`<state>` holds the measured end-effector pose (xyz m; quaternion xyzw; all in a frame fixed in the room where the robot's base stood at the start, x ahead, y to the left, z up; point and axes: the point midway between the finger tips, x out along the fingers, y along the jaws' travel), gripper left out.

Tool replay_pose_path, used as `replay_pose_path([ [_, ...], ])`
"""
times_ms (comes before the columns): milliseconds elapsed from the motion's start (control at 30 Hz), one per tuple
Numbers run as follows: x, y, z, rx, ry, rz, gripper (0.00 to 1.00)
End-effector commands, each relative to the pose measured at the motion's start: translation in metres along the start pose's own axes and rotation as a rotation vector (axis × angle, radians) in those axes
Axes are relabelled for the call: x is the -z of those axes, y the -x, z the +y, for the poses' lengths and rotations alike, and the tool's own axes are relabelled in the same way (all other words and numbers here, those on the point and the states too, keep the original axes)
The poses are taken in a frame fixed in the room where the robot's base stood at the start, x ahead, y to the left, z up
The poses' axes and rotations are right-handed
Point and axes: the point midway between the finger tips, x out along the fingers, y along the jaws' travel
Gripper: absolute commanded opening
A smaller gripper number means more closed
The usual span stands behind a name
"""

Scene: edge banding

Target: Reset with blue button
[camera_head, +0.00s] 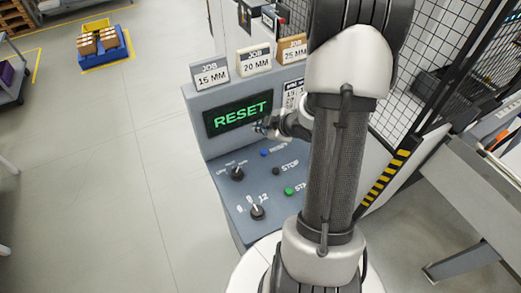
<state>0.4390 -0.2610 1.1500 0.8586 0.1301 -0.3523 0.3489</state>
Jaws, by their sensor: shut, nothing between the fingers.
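The blue button (264,153) sits on the sloped top of the grey control console, beside a label that is partly hidden by my arm. My gripper (262,128) is shut and empty. In the picture it is just above the blue button, in front of the lower right of the display, and looks apart from the button. The display (238,115) reads RESET in green letters. My arm covers the right part of the console.
A dark stop button (276,171), a green button (289,191) and two rotary switches (237,174) (257,212) are also on the console (226,198). Job cards (210,76) stand along its top. A mesh fence (425,45) is at right. The floor at left is open.

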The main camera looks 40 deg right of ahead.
Motion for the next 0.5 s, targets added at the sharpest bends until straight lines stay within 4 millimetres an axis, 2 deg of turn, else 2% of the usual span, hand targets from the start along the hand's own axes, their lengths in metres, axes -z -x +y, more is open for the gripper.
replay_pose_path([
  [267, -0.003, -0.004, -0.003, 0.0, -0.001, -0.001, 0.0],
  [500, -0.015, -0.021, -0.015, 0.0, -0.001, -0.002, 0.0],
])
